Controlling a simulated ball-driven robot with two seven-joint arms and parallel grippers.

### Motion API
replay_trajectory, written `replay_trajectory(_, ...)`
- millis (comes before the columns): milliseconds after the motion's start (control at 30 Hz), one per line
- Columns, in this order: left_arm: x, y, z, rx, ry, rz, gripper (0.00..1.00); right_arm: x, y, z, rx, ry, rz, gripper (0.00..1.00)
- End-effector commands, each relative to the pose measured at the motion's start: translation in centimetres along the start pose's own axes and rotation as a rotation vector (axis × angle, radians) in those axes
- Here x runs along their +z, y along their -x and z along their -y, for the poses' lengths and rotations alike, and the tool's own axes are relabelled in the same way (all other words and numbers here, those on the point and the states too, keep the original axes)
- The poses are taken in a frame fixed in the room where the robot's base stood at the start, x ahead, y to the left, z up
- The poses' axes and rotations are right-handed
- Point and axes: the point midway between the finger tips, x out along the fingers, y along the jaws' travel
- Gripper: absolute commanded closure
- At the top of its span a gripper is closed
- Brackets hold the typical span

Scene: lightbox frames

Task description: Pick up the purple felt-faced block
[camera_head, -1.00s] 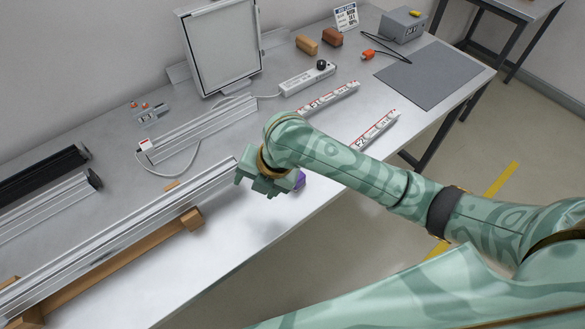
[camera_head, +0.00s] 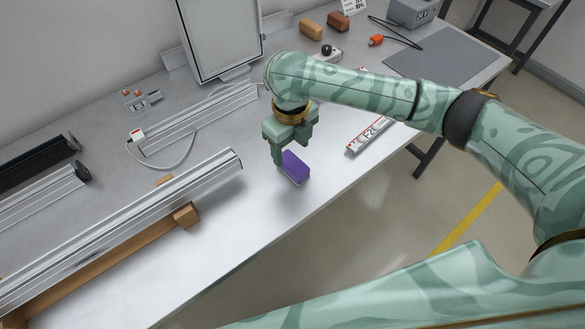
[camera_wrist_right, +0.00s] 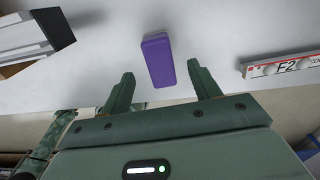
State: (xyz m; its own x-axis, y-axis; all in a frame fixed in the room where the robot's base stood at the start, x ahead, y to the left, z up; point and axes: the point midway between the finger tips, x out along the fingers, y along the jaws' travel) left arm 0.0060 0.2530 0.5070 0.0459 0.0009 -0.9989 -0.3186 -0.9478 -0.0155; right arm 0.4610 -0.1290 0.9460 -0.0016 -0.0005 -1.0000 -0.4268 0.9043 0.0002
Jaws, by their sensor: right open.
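The purple felt-faced block (camera_head: 295,168) lies on the grey table near its front edge. In the right wrist view the block (camera_wrist_right: 158,60) lies ahead of the fingertips, between their lines, with bare table around it. My right gripper (camera_head: 281,154) is over the table just behind and left of the block in the head view, and partly overlaps it there. In the right wrist view my right gripper (camera_wrist_right: 163,82) has its two fingers wide apart, with nothing held between them. My left gripper is not in view.
A long aluminium profile (camera_head: 130,226) on wooden supports lies left of the block. A strip marked F2 (camera_head: 368,132) lies to the right. A second profile (camera_head: 195,118), a white cable and a framed panel (camera_head: 220,36) stand behind. The table's front edge is close.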

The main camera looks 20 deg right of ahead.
Motion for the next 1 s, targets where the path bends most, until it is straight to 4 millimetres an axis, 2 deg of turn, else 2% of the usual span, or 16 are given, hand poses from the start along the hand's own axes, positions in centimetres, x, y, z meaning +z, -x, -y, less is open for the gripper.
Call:
replay_trajectory(167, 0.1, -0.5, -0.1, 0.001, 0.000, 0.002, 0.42, -0.1, -1.1, 0.0, 0.001, 0.001, 0.000, 0.38)
replay_trajectory(467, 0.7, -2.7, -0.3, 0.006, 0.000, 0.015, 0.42, -0.7, -5.8, 0.0, 0.001, -0.001, -0.001, 0.38)
replay_trajectory(700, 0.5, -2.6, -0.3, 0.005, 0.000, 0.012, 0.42, -0.7, -5.7, 0.0, -0.001, 0.001, 0.003, 0.38)
replay_trajectory(867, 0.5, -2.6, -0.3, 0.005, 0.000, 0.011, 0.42, -0.7, -5.7, 0.0, -0.001, 0.000, 0.003, 0.83)
replay_trajectory(900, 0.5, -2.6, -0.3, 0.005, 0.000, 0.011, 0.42, -0.7, -5.7, 0.0, -0.001, 0.000, 0.003, 0.88)
replay_trajectory(1000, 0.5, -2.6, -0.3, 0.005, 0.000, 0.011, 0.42, -0.7, -5.7, 0.0, -0.001, 0.000, 0.003, 0.88)
